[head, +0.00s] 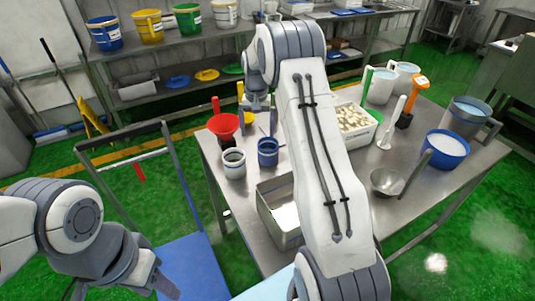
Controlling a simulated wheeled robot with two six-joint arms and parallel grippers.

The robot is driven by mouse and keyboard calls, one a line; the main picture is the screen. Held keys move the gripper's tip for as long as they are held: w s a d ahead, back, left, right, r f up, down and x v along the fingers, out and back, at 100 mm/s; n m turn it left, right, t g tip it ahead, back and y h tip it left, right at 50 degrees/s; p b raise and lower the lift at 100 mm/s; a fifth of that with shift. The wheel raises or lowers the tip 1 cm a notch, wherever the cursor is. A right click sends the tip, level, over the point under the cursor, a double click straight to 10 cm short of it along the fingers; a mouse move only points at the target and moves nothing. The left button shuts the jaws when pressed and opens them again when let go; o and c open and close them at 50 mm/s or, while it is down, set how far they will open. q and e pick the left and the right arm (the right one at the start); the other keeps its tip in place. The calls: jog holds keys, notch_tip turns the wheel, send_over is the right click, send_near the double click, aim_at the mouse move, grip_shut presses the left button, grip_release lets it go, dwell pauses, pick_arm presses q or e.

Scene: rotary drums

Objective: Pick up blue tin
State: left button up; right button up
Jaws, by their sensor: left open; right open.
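The blue tin (268,153) is a small blue cylinder standing upright on the metal table (222,200), just left of my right arm. A similar white tin (233,165) with a dark rim stands close beside it on the left. My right gripper (258,106) is open and points down over the back left part of the table, further back than the blue tin and apart from it. My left gripper (160,285) is open at the lower left, well away from the table; its fingertips are only partly clear.
A red funnel (223,124) stands behind the tins. A metal pan (286,222) lies in front of them, partly hidden by my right arm. A white tub (358,127), a blue bucket (447,150) and a metal bowl (386,181) stand further right. A blue cart (192,265) is left of the table.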

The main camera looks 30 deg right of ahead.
aim_at(268, 151)
jog(key=shift+m, duration=0.5)
jog(key=d+f, duration=0.1)
jog(key=f, duration=0.1)
jog(key=d+f, duration=0.2)
jog(key=d+f+p, duration=0.1)
jog(key=f, duration=0.1)
jog(key=shift+w+d+f, duration=0.1)
jog(key=shift+d+f, duration=0.1)
jog(key=shift+f, duration=0.1)
notch_tip(268, 151, down, 5)
jog(key=shift+w+a+r+p, duration=0.1)
jog(key=shift+p, duration=0.75)
jog(key=shift+f, duration=0.45)
jog(key=shift+c, duration=0.3)
jog(key=c, duration=1.2)
